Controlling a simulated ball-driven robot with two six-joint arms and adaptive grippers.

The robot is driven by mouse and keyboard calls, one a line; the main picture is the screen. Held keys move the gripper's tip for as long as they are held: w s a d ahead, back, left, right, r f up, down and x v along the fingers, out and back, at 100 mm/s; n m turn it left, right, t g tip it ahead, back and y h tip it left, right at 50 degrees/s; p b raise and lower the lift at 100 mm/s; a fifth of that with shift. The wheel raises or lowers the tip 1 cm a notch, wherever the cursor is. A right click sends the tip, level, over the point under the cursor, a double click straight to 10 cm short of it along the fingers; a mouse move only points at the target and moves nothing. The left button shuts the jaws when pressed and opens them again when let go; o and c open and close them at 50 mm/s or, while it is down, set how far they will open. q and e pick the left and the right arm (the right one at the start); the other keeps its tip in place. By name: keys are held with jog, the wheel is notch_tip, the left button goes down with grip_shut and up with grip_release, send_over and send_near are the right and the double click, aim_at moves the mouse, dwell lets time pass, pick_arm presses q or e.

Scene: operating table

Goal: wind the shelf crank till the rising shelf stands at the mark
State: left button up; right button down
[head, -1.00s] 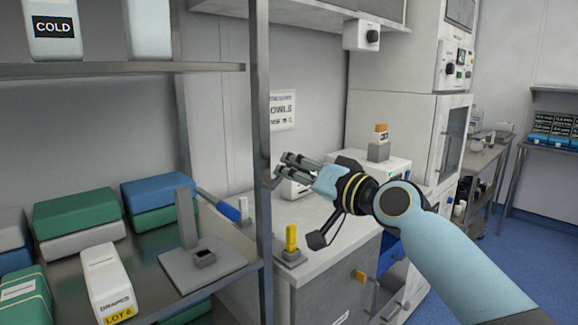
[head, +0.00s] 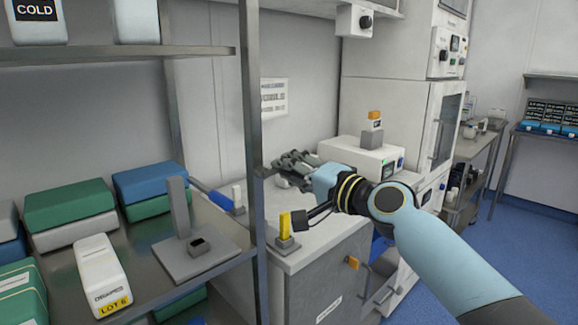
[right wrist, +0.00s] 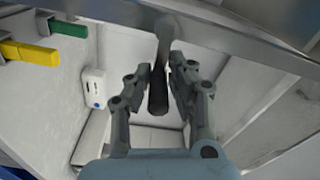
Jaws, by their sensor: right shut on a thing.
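My right gripper (head: 284,166) is just right of the grey shelf post (head: 251,150) in the head view. In the right wrist view its fingers (right wrist: 160,76) are closed around the dark crank handle (right wrist: 158,96), which hangs from a grey arm beside a metal rail. The crank is mostly hidden by the fingers in the head view. The shelf unit at left has an upper shelf (head: 120,49) and a lower shelf (head: 150,259). I cannot tell for sure which is the rising shelf, and I cannot make out its mark. My left gripper is not in view.
The lower shelf carries green and blue packs (head: 68,212), a white drapes box (head: 101,274) and a grey stand (head: 194,258).

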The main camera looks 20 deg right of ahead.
jog(key=shift+s+f+m, duration=0.1)
jog(key=shift+f+m, duration=0.95)
jog(key=shift+m, duration=0.05)
dwell(0.3)
jog(key=c, duration=1.2)
grip_release()
jog(key=shift+c, duration=0.2)
jog(key=shift+r, duration=0.2)
jog(key=shift+d+r, duration=0.1)
jog(key=v, duration=1.2)
